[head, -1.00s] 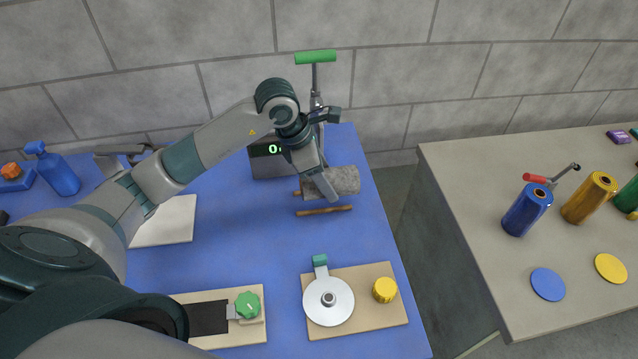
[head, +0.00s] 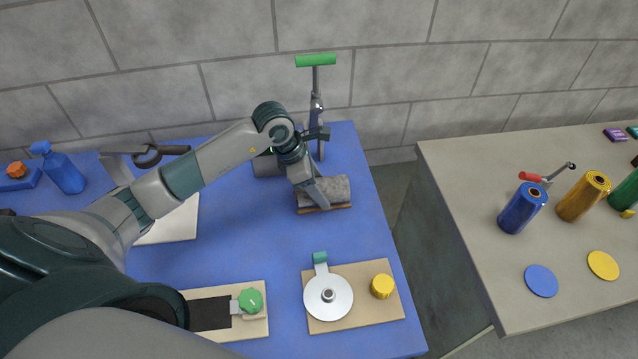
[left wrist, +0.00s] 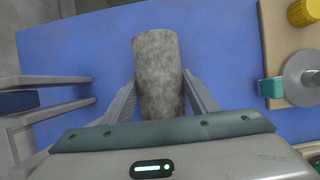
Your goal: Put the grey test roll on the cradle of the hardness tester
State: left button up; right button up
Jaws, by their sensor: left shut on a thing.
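The grey test roll (head: 338,188) is a mottled felt cylinder lying on its side. My left gripper (head: 319,197) is shut on it; in the left wrist view the roll (left wrist: 158,70) lies between the two fingers. The roll is at the wooden cradle (head: 330,210), whose front rail shows just below it; the back rail is hidden. I cannot tell whether the roll rests on the rails. The hardness tester's green T-handle (head: 316,60) and metal post (head: 316,100) stand behind, its display box mostly hidden by my arm. My right gripper is not in view.
In front are a board with a silver disc (head: 328,296) and yellow knob (head: 382,286), and a board with a green knob (head: 250,301). A white slab (head: 172,222) and blue bottle (head: 63,172) are left. A separate table with coloured rolls (head: 522,207) is right.

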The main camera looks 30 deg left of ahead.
pick_arm(q)
jog(key=shift+f, duration=0.15)
jog(key=o, duration=1.2)
jog(key=shift+r, duration=0.3)
jog(key=b+v, duration=0.3)
jog(key=v, duration=0.8)
jog(key=shift+s+a+r, duration=0.15)
jog(key=shift+r, duration=0.15)
